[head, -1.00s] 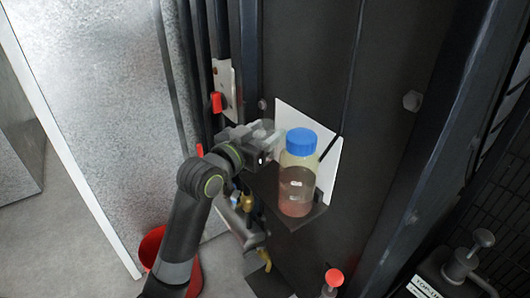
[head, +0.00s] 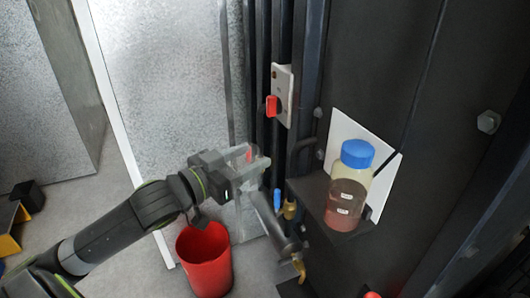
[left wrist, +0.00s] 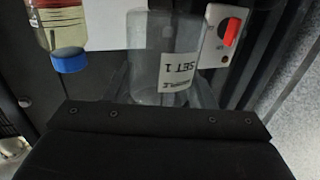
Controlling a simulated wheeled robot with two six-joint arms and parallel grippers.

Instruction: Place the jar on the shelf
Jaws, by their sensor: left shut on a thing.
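A jar with a blue lid and reddish-yellow liquid (head: 346,195) stands upright on the small dark shelf (head: 308,190), in front of a white plate. It also shows upside down at the top left of the left wrist view (left wrist: 60,28). My left gripper (head: 248,168) is to the left of the shelf, apart from that jar. It is shut on a clear, empty-looking jar (left wrist: 165,55) with a white label reading "SET 1", upside down in the wrist view. In the head view this clear jar is hard to make out. My right gripper is not in view.
A red bucket (head: 205,262) stands on the floor below my left gripper. A pipe with a brass tap (head: 298,266) hangs left of and below the shelf. A white switch plate (head: 284,82) with a red handle (head: 271,106) is above. Dark posts stand behind.

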